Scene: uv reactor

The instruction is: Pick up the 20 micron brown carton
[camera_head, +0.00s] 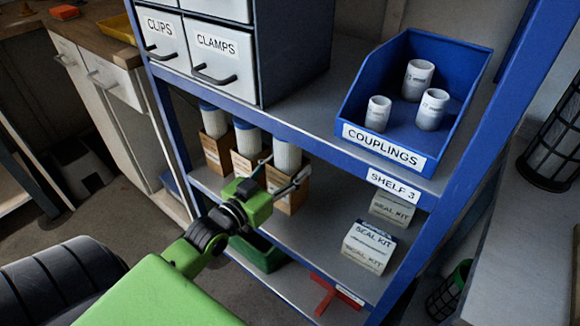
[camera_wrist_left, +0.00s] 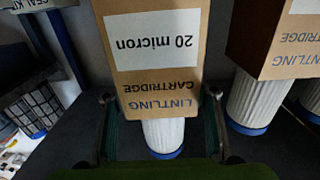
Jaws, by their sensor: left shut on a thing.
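The 20 micron brown carton (camera_wrist_left: 146,82) shows upside down in the left wrist view, with a white label and a white pleated cartridge (camera_wrist_left: 164,134) with a blue end. In the head view it is the rightmost of three brown cartons (camera_head: 288,203) on the middle shelf. My left gripper (camera_head: 283,176) reaches in from the left, with one finger on each side of this carton. In the left wrist view the fingers (camera_wrist_left: 160,98) flank it and are shut on it. The carton appears upright and near the shelf. My right gripper is not in view.
Two similar cartons (camera_head: 247,168) (camera_head: 215,152) stand close on the left. Seal kit boxes (camera_head: 369,247) sit to the right on the same shelf. A blue couplings bin (camera_head: 350,137) is on the shelf above, whose edge overhangs. A green bin (camera_head: 258,254) is below.

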